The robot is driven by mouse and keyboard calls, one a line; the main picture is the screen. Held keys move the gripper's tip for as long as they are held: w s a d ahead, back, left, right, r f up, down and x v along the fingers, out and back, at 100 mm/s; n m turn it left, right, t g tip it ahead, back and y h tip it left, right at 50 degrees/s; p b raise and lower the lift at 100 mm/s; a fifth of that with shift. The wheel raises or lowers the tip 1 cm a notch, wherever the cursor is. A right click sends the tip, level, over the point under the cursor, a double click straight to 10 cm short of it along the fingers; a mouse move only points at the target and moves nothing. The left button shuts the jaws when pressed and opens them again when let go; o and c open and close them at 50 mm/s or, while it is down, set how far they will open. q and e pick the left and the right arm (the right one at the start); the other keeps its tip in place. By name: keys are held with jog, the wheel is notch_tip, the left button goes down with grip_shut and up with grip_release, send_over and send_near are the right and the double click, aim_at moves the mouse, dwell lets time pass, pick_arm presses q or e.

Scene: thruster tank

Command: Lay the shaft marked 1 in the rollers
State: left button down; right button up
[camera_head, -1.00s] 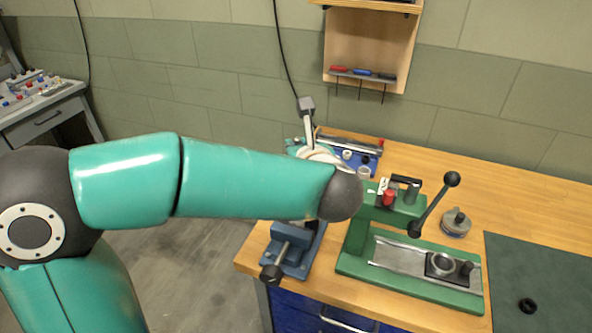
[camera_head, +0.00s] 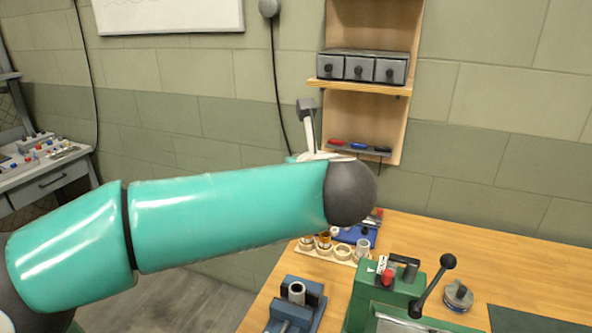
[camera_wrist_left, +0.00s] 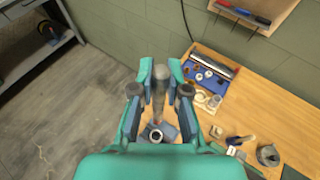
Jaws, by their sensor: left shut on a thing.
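In the left wrist view my left gripper (camera_wrist_left: 160,84) is shut on a grey, slender shaft (camera_wrist_left: 159,88), which lies between the two fingers. The shaft's number cannot be read. The gripper and shaft are above the blue vise (camera_wrist_left: 169,131) and the bench's near left corner. My right gripper is not in view.
The vise in the head view (camera_head: 312,304) has a pale ring-topped cylinder (camera_head: 296,292) in it. A green lever press (camera_head: 375,302) stands to its right. A rack of rings (camera_head: 327,252) lies behind. Shelves with drawers (camera_head: 361,68) hang on the wall. The bench's right side is mostly clear.

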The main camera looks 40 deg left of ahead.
pick_arm(q)
jog(key=shift+r+p, duration=1.85)
jog(key=shift+r, duration=1.05)
